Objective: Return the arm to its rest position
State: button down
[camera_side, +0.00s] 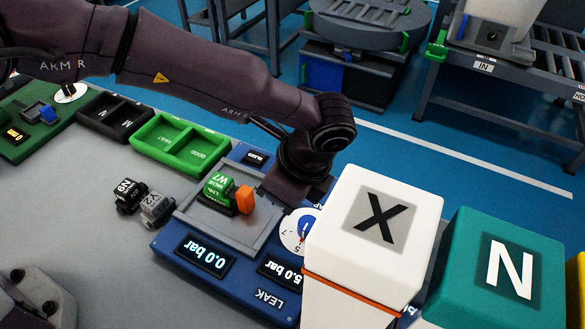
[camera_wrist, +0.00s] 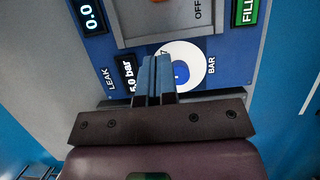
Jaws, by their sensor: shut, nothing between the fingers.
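My arm reaches from the upper left in the side view, with my gripper (camera_side: 287,188) low over the right part of the blue test panel (camera_side: 222,279). In the wrist view my gripper (camera_wrist: 156,62) is shut and empty, its fingers in front of the white round gauge (camera_wrist: 190,72). I cannot tell whether the fingertips touch the panel. The gauge also shows in the side view (camera_side: 296,228), partly covered. A green valve block (camera_side: 218,188) with an orange end (camera_side: 245,198) sits in the panel's grey recess, left of my gripper.
A white X block (camera_side: 375,222) and a teal N block (camera_side: 490,262) stand close in front and right. Two small dark blocks (camera_side: 155,205) lie left of the panel. A green tray (camera_side: 180,147) and a black tray (camera_side: 113,118) sit behind, below my arm.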

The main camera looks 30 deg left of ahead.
jog(key=v, duration=0.6)
jog(key=shift+r, duration=0.2)
jog(key=shift+d, duration=0.15)
jog(key=s+a+r+n+t+h, duration=0.1)
jog(key=s+a+r+n, duration=0.4)
jog(key=a, duration=0.5)
jog(key=s+a+r+n+t+h, duration=0.2)
jog(key=s+a+r+n, duration=0.4)
jog(key=a, duration=0.5)
jog(key=s+a+r+n+t+h, duration=0.1)
jog(key=s+a+r+n+t, duration=0.1)
jog(key=s+a+r+n, duration=0.4)
jog(key=s+a+n, duration=0.1)
jog(key=s+a, duration=0.1)
jog(key=a, duration=0.3)
jog(key=shift+t, duration=0.3)
